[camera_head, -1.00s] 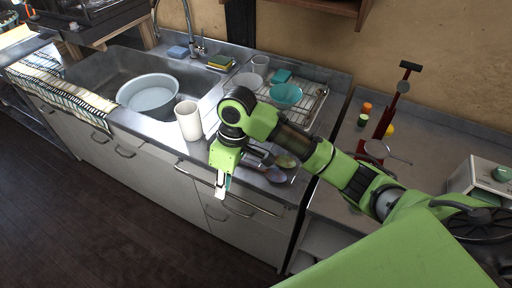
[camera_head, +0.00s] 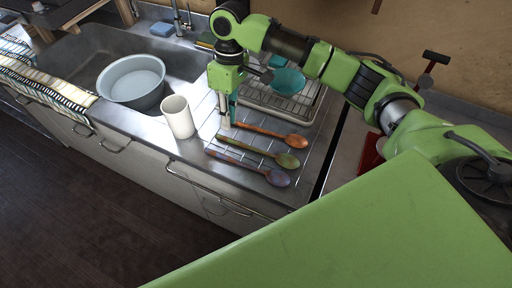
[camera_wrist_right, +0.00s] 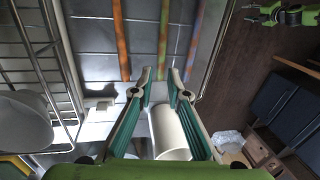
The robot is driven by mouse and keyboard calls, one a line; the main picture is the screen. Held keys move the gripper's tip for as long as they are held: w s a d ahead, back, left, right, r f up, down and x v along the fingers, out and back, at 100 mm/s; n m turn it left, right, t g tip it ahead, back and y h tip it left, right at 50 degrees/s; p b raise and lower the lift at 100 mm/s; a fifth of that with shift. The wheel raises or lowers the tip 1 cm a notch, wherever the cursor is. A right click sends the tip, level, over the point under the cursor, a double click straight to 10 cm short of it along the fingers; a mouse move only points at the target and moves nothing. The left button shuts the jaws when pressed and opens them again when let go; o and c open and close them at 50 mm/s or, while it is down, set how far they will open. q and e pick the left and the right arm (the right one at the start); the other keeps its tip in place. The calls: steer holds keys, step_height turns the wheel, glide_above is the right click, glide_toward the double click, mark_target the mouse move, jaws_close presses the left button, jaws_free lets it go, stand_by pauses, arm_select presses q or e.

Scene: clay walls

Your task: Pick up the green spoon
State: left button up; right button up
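Three spoons lie side by side on the steel counter, on dark lines. The green spoon (camera_head: 287,160) is the middle one, with a brownish-green handle. The orange spoon (camera_head: 296,141) lies behind it and the purple spoon (camera_head: 277,178) in front. My right gripper (camera_head: 225,118) points down near the handle ends, left of the bowls. In the right wrist view its fingers (camera_wrist_right: 160,73) are open and empty. The green spoon's handle (camera_wrist_right: 164,40) runs ahead of the gap between the fingertips, with the orange spoon's handle (camera_wrist_right: 121,40) to the left. My left gripper does not show.
A white cup (camera_head: 178,118) stands close left of the handles; it shows between the fingers in the wrist view (camera_wrist_right: 168,135). A dish rack (camera_head: 300,107) with a teal bowl (camera_head: 288,80) is behind. A pale basin (camera_head: 132,82) sits in the sink to the left.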

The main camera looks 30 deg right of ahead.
mark_target(229, 138)
steer(key=shift+p+x, duration=0.3)
steer(key=shift+x, duration=0.8)
steer(key=x, duration=0.3)
steer(key=shift+s+f, duration=0.15)
steer(key=shift+s, duration=0.05)
steer(key=shift+f, duration=0.15)
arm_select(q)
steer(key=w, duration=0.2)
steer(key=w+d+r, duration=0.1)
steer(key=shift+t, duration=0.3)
arm_select(e)
jaws_close()
